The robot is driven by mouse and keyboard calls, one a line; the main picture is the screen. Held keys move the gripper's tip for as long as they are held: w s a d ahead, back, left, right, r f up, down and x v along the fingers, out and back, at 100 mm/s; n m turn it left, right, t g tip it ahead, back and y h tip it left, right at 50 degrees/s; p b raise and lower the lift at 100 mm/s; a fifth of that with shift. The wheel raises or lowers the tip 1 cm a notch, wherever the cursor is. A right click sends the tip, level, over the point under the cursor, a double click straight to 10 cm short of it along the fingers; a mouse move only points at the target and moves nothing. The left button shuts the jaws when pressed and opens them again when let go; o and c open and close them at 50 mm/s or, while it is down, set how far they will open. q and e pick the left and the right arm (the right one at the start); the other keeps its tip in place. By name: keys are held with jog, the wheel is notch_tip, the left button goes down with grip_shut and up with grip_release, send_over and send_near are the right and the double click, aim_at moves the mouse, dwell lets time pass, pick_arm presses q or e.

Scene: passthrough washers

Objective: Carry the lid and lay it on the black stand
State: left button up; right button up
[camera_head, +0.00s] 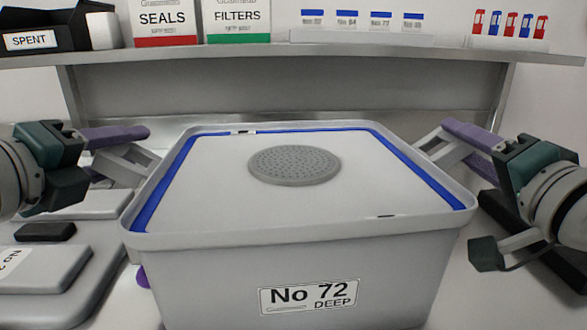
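A grey tub labelled No 72 DEEP (420,270) stands in the centre. Inside its rim is a white panel (225,205) edged in blue on the sides and back, with a round perforated grey disc (294,165) near its middle; I cannot tell whether this panel is the lid. My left gripper (152,148) is beside the tub's left back edge, fingers apart, nothing seen between them. My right gripper (434,138) is at the right back edge, fingers apart; contact with the rim is unclear. A black slab (496,212), perhaps the stand, lies at right, partly hidden by my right arm.
At left are a grey labelled case (40,270) and a small black block (45,232). A purple thing (142,276) shows beside the tub. The shelf (250,52) at the back carries a SPENT bin (70,25), SEALS (165,20) and FILTERS (238,18) boxes and small coloured items.

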pick_arm(q)
grip_shut()
pick_arm(e)
grip_shut()
jog(key=shift+r, duration=0.1)
dwell(0.7)
